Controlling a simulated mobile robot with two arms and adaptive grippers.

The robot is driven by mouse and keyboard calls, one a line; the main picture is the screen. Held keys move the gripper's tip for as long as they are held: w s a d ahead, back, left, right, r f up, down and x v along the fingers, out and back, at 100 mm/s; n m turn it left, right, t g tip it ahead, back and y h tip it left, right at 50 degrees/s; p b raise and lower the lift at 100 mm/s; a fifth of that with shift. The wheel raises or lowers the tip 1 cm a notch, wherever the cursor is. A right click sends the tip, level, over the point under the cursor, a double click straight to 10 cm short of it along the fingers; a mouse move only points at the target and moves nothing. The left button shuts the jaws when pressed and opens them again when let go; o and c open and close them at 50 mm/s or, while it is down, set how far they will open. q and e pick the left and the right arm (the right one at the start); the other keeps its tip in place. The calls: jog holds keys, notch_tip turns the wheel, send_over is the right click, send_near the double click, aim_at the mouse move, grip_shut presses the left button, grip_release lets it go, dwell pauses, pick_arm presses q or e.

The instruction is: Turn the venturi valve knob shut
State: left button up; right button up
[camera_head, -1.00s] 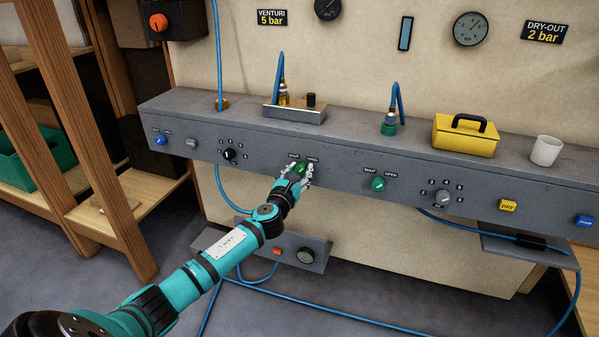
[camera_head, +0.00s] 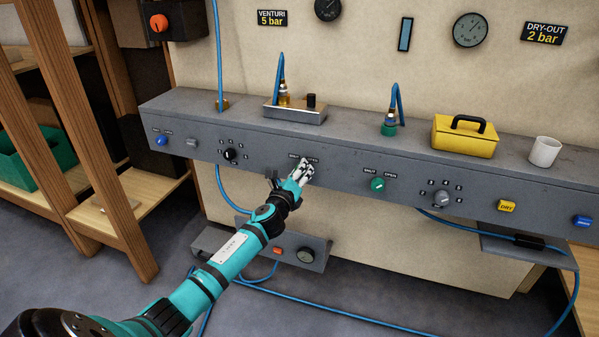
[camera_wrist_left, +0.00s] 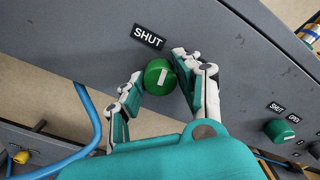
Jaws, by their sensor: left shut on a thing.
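The green valve knob (camera_wrist_left: 159,77) is on the grey panel front, below and right of the VENTURI 5 bar sign (camera_head: 271,17). A white line on its face runs roughly up and down in the left wrist view. A SHUT label (camera_wrist_left: 148,36) is just above it there; the OPEN label is hidden. My left gripper (camera_head: 304,170) is at the knob and covers it in the head view. It also shows in the left wrist view (camera_wrist_left: 158,85), with fingers on both sides of the knob, shut on it. My right gripper is not in view.
A second green SHUT/OPEN knob (camera_head: 377,184) is to the right, and a black selector knob (camera_head: 230,155) to the left. A yellow box (camera_head: 464,136) and white cup (camera_head: 545,151) stand on the ledge. A blue hose (camera_head: 230,190) hangs below.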

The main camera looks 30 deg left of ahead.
pick_arm(q)
jog(key=n, duration=0.7)
jog(key=shift+p, duration=0.4)
dwell(0.3)
jog(key=o, duration=1.1)
jog(key=shift+o, duration=0.2)
jog(key=v, duration=1.2)
